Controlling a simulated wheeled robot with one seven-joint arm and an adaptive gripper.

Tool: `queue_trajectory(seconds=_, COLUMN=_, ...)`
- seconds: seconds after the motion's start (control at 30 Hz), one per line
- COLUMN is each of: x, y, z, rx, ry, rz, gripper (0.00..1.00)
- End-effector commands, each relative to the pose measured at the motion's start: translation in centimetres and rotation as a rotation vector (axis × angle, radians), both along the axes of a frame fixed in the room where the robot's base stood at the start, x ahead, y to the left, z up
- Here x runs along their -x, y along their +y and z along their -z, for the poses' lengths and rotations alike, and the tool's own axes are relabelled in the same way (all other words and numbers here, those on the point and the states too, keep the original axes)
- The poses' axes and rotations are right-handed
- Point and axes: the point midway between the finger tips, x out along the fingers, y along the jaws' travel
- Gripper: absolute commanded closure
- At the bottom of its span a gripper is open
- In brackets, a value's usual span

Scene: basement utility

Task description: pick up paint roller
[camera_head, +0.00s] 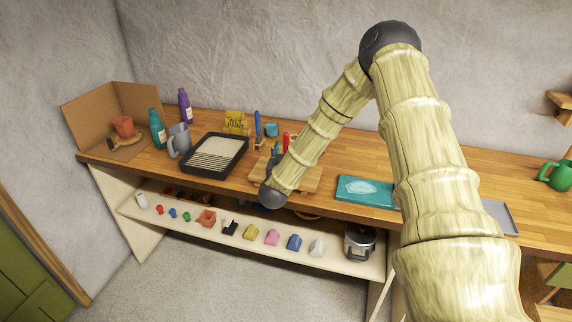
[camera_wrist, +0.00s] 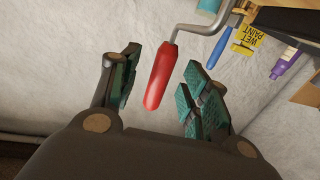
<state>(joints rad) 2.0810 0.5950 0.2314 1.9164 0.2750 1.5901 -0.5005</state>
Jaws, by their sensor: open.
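The paint roller (camera_wrist: 161,78) shows in the wrist view as a red handle on a bent grey metal rod. The handle lies between the two teal-padded fingers of my gripper (camera_wrist: 163,64), with a visible gap on each side. The gripper is open and empty. The rod runs up and to the right, and the roller's head is not clear. In the head view the red handle (camera_head: 286,139) stands up above the workbench, close to my arm's end. The gripper there is largely hidden by my own arm.
The wooden workbench (camera_head: 330,152) holds a black paint tray (camera_head: 240,146), a yellow wet-paint sign (camera_head: 236,120), a blue-handled tool (camera_head: 257,124), a wooden board (camera_head: 307,178) and a teal tray (camera_head: 362,191). Bottles stand at left. Small items fill the lower shelf.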

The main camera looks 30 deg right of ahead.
Motion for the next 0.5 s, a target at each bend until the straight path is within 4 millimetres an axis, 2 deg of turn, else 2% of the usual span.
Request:
queue_trajectory(seconds=0.03, x=-0.4, y=-0.4, z=-0.5, rx=0.000, ry=0.000, rz=0.002, gripper=0.54)
queue_trajectory(seconds=0.2, x=-1.9, y=-1.5, z=-0.4, rx=0.001, ry=-0.001, rz=0.000, gripper=0.54)
queue_trajectory(seconds=0.5, x=-2.3, y=-1.9, z=-0.1, rx=0.000, ry=0.000, rz=0.000, gripper=0.54)
